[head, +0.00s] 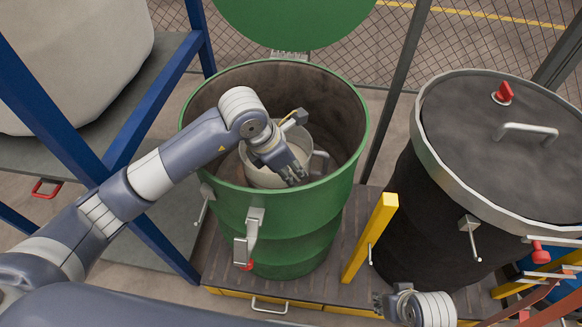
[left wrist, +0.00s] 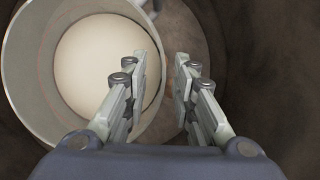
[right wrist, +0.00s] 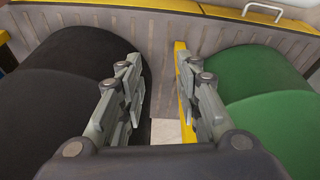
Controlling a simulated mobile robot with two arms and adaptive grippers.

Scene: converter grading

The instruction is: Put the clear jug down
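The clear jug (head: 260,174) is pale and translucent, with a handle at its right side. It is inside the open green drum (head: 290,223). In the left wrist view the jug (left wrist: 30,75) shows from above at the left, with a smooth cream-coloured round area inside its rim. My left gripper (head: 297,177) reaches into the drum beside the jug.
A black drum (head: 425,220) with a closed lid (head: 470,165) stands at the right. A yellow post (head: 370,238) stands between the drums. A blue rack (head: 140,110) holds a large pale sack (head: 75,55) at the left. The drum's green lid (head: 295,18) is raised behind it.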

